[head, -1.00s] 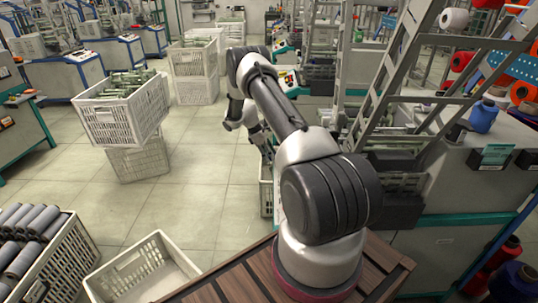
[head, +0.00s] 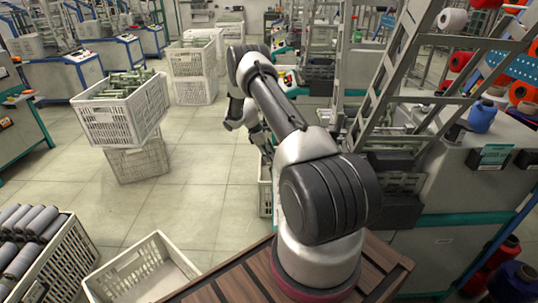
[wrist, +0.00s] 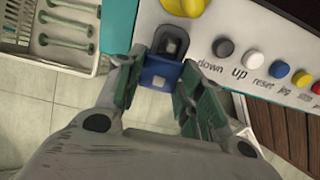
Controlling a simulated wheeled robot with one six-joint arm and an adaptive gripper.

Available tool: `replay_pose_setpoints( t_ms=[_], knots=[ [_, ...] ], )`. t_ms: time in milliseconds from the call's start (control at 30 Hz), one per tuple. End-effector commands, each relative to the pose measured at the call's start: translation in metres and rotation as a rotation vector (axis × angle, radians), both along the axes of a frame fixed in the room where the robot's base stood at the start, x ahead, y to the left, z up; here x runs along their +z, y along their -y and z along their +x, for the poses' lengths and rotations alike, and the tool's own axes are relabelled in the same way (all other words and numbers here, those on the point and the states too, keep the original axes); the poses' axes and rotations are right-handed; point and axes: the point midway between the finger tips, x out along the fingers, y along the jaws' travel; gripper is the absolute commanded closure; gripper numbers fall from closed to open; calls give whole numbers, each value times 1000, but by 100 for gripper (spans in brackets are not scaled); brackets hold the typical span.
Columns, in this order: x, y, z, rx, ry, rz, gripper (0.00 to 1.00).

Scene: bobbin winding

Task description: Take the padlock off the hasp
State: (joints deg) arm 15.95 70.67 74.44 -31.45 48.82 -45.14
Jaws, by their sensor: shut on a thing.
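The blue padlock (wrist: 160,76) is in the upper middle of the wrist view, between the two green-padded fingers of my gripper (wrist: 161,70). The gripper is shut on its body. A dark grey loop-shaped part (wrist: 171,42) shows just above the blue body, against the edge of the control panel. I cannot tell from this view whether the shackle is still through the hasp. In the head view the gripper end (head: 265,146) is small and partly hidden by my own arm, and the padlock cannot be made out.
The white control panel (wrist: 262,52) has several buttons marked down, up and reset, and a yellow knob (wrist: 183,6), close beside the fingers. A white crate (wrist: 62,38) stands at upper left. Open tiled floor (head: 190,195) lies left of my arm.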

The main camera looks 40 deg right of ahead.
Motion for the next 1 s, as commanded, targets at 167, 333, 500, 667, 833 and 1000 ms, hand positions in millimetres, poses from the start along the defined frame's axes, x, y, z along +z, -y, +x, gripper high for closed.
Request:
replay_pose_setpoints(
  t_ms=[167,333,500,667,833,1000],
  knots=[
    [3,4,-2,-4,-5,-4,91],
    [8,2,0,-4,-5,-4,96],
    [15,-2,3,-2,-2,-3,96],
    [21,-5,5,-1,-3,-3,96],
    [27,-8,6,-1,-2,-2,96],
    [34,-11,9,-2,-1,-2,96]
  ],
)
